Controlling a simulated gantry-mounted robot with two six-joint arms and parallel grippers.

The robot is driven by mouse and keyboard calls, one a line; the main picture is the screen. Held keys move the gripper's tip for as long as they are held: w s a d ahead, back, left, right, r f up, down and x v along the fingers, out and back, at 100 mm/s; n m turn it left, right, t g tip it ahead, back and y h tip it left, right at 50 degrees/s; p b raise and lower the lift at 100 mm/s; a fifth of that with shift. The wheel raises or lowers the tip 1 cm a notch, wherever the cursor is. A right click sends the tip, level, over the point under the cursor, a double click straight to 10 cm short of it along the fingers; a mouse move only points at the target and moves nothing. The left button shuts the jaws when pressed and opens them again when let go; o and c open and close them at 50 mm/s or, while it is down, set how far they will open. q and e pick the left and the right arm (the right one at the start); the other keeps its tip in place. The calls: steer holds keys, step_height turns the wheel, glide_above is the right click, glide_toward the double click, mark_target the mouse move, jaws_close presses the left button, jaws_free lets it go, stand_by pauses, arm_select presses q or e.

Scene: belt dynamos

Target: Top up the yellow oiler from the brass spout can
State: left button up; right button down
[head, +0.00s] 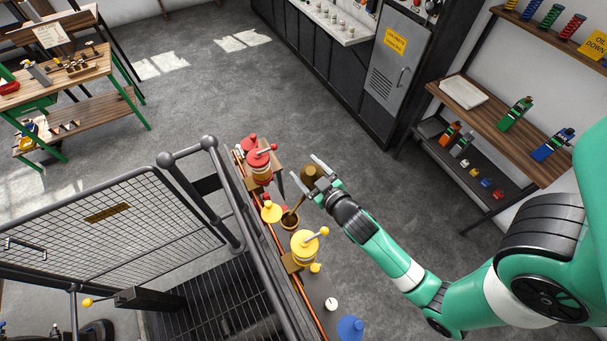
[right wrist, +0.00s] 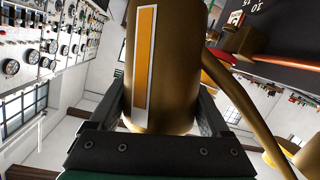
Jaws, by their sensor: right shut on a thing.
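My right gripper (head: 322,176) is shut on the brass spout can (head: 309,175) and holds it beside the narrow rail. The can's body with an orange stripe fills the middle of the right wrist view (right wrist: 165,70), and its thin spout (right wrist: 235,95) slopes down to the right. In the head view the spout slants toward a small brass cup (head: 289,223); whether it touches or enters the cup I cannot tell. The yellow oiler (head: 304,244), with a yellow cap and knobbed lever, stands just in front of the cup. A yellow cone-shaped piece (head: 271,212) is beside the cup. My left gripper is out of view.
A red oiler (head: 260,165) stands farther back on the rail, and a blue cap (head: 350,328) and a small white dial (head: 331,304) are nearer. A mesh guard (head: 110,200) flanks the left side. Shelves with bottles (head: 515,113) stand at right. The floor behind is clear.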

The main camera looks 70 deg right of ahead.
mark_target(309, 165)
steer(key=shift+r, duration=0.2)
steer(key=shift+r+b, duration=0.15)
steer(key=shift+b, duration=0.15)
steer(key=shift+d+r+n, duration=0.1)
steer(key=shift+r+n, duration=0.05)
steer(key=shift+n, duration=0.15)
steer(key=shift+r+h, duration=0.2)
steer(key=shift+h, duration=0.1)
stand_by(1.2)
steer(key=shift+r+n+t, duration=0.3)
steer(key=shift+r, duration=0.05)
steer(key=shift+r+b, duration=0.2)
steer(key=shift+b, duration=0.2)
stand_by(1.3)
steer(key=shift+r+n+h, duration=0.3)
steer(key=shift+r, duration=0.05)
steer(key=shift+r, duration=0.25)
stand_by(1.4)
steer(key=shift+r+n+b, duration=0.25)
steer(key=shift+n+b, duration=0.05)
